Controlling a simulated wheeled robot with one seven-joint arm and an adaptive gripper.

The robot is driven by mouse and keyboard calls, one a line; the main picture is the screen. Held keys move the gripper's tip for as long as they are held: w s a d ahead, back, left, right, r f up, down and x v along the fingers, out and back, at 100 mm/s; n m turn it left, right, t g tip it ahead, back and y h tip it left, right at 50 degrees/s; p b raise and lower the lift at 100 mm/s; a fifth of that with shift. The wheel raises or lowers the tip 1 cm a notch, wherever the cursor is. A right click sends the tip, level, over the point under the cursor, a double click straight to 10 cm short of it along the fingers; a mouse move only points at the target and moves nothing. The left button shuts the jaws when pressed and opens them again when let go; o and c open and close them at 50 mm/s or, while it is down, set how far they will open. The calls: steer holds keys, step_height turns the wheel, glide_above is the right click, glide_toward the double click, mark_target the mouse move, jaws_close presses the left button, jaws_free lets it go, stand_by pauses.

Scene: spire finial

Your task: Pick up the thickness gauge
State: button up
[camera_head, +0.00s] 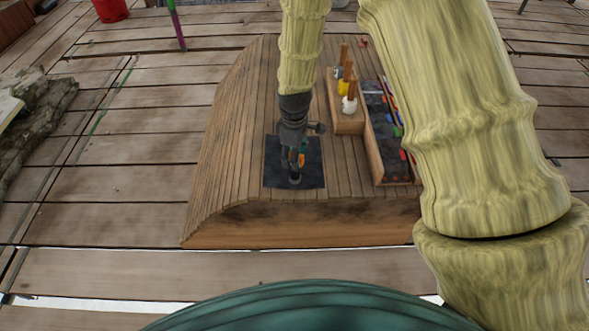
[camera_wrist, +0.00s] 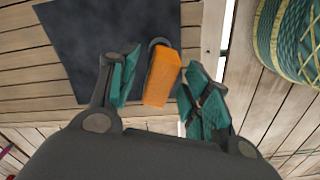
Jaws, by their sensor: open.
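The thickness gauge (camera_wrist: 162,76) looks like an orange block with a dark rounded end, in the middle of the wrist view. Its top end overlaps the dark mat (camera_wrist: 85,45). My gripper (camera_wrist: 163,84) is open, with a teal-padded finger on each side of the gauge and gaps showing between. In the head view my gripper (camera_head: 296,160) points down over the mat (camera_head: 312,178), and a small orange patch of the gauge (camera_head: 301,160) shows beside the fingers. The fingers hide most of it there. I cannot tell how far the fingertips are above the surface.
The mat lies on a curved wooden plank bench (camera_head: 225,165). To its right stand a wooden block (camera_head: 345,122) with wooden-handled tools and a long tray (camera_head: 376,165) with coloured items. The bench's front edge is close to the mat. Planks left of the mat are clear.

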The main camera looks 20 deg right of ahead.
steer(key=shift+f, duration=0.3)
jaws_close()
steer(key=shift+r, duration=0.1)
